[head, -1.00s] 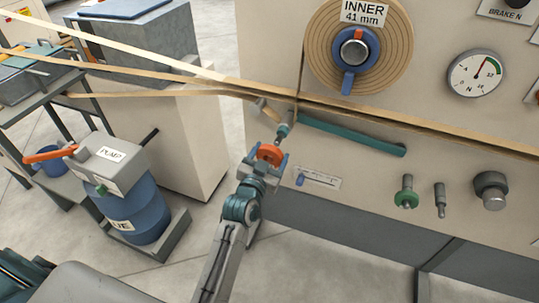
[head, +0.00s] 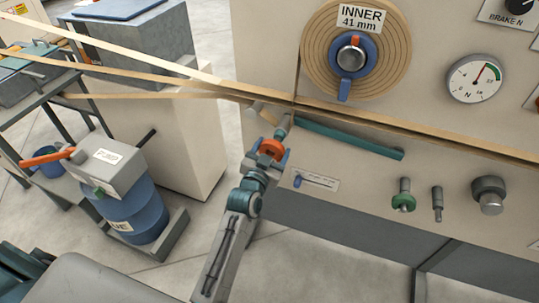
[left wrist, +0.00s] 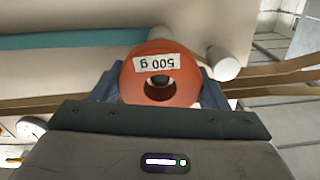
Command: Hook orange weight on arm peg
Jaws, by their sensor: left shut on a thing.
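The orange weight (head: 271,147) is a thick ring. My left gripper (head: 268,158) is shut on it, with a blue finger on each side. In the left wrist view the weight (left wrist: 160,72) shows its face with an upside-down "500 g" label and a central hole; something dark shows in the hole. The teal arm (head: 350,138) runs along the machine front, and also shows in the left wrist view (left wrist: 70,42). A grey-teal peg-like part (head: 282,128) stands just beyond the weight near the arm's left end. I cannot tell whether they touch. My right gripper is out of view.
Tan bands (head: 390,124) cross just above the weight. A blue drum pump (head: 130,205) stands at left.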

